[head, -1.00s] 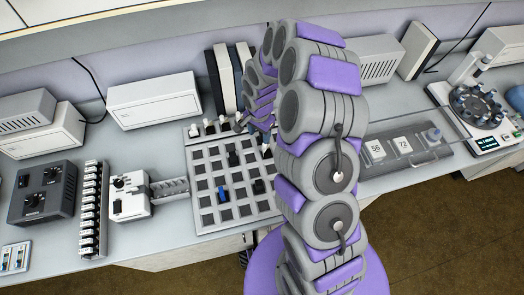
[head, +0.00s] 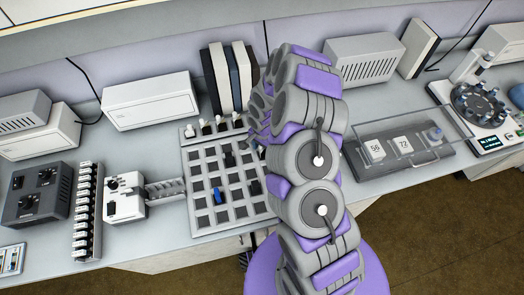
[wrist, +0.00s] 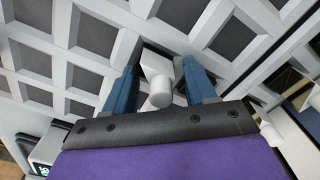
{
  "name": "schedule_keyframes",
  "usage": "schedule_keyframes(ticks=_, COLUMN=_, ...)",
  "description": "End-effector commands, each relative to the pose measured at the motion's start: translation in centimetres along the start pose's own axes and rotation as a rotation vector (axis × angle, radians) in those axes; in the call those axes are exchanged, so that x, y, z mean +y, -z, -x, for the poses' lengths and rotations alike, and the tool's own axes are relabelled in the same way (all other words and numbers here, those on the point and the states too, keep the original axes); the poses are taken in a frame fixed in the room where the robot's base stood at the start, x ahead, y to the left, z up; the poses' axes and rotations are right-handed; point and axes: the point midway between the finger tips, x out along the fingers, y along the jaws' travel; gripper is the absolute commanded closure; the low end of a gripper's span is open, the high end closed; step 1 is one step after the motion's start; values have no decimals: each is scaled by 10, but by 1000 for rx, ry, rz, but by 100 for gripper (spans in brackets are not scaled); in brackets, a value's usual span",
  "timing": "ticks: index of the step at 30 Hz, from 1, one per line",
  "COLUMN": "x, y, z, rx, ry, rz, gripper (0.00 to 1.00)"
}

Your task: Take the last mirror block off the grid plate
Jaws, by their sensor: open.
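The grid plate (head: 241,212) is a pale plate with rows of dark square cells, left of my arm in the head view; it also fills much of the wrist view (wrist: 95,50). In the wrist view, a white block (wrist: 155,66) with a round white knob stands at the plate, between my gripper's two blue fingers. My gripper (wrist: 160,64) is open, with a finger on each side of the block. I cannot tell whether either finger touches it. In the head view my arm hides the gripper and this block.
A clear-covered tray (head: 400,155) lies right of my arm.

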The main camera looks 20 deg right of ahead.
Motion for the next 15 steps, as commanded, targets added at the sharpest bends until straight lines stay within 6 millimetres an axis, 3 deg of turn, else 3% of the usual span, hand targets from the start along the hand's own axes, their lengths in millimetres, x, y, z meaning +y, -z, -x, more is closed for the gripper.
schedule_keyframes(ticks=5, x=-3, y=-3, z=0, rx=4, ry=-4, rz=1, gripper=46)
schedule_keyframes(ticks=15, x=-3, y=-4, z=0, rx=4, ry=-5, rz=1, gripper=79)
